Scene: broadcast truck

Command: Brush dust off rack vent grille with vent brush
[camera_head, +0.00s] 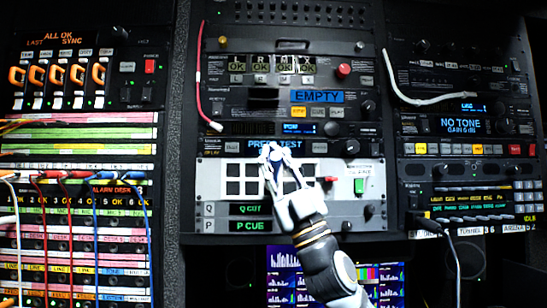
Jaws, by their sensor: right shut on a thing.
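My right gripper (273,152) reaches up from the bottom, in front of the middle rack. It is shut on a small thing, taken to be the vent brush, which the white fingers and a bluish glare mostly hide. Its bristles cannot be made out. The fingertips lie over the lower edge of the "PRESS TEST" display strip and the top of a pale panel (209,172) with dark square windows. Whether they touch it is unclear. A dark panel with rows of small dots (290,12) at the top may be the vent grille; no dust can be made out. My left gripper is not in view.
A red cable (200,90) hangs at the middle rack's left, a white cable (405,92) on the right rack. Patch cables (75,176) cross the left rack. A red knob (343,70) and a green switch (359,186) stick out. Monitors (290,275) stand below.

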